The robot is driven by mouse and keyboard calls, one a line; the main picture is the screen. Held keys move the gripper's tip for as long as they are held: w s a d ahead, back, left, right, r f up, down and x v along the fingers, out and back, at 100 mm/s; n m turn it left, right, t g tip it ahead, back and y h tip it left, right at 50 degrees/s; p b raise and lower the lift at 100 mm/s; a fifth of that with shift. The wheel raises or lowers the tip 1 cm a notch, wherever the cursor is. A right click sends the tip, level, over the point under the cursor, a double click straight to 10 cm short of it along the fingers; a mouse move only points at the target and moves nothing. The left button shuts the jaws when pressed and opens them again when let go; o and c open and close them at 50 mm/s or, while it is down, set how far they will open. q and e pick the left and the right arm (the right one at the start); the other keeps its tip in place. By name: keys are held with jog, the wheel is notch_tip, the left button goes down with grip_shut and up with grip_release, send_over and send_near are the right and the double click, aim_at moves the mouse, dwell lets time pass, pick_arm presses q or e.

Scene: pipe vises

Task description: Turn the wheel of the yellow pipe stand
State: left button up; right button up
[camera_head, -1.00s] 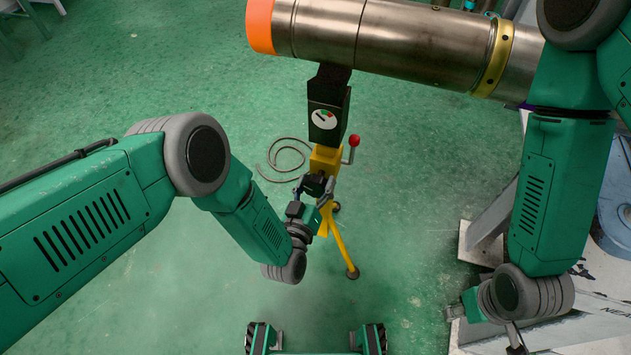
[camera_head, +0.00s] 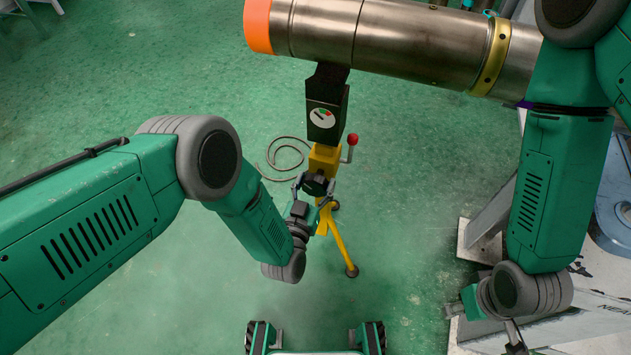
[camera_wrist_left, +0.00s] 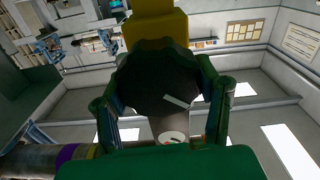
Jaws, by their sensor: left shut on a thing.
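The yellow pipe stand (camera_head: 335,235) stands on the green floor, with a black gauge box (camera_head: 325,115) above it and a red-knobbed lever (camera_head: 352,140) at its side. Its black wheel (camera_head: 316,184) faces my left gripper (camera_head: 315,190). In the left wrist view the dark round wheel (camera_wrist_left: 158,82) lies between the two fingers of the left gripper (camera_wrist_left: 162,95), which is shut on it. The yellow body (camera_wrist_left: 155,28) shows behind the wheel. My right gripper (camera_head: 512,335) hangs at the lower right, away from the stand; its jaws are unclear.
A large steel pipe (camera_head: 390,42) with an orange end rests above the stand, close to my right arm. A coiled hose (camera_head: 285,155) lies on the floor left of the stand. Grey-white equipment (camera_head: 590,290) stands at the right.

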pick_arm(q)
jog(key=shift+s+f, duration=0.2)
jog(key=shift+f, duration=0.1)
jog(key=o, duration=1.2)
jog(key=shift+w, duration=0.1)
jog(key=shift+r, duration=0.1)
jog(key=v, duration=1.2)
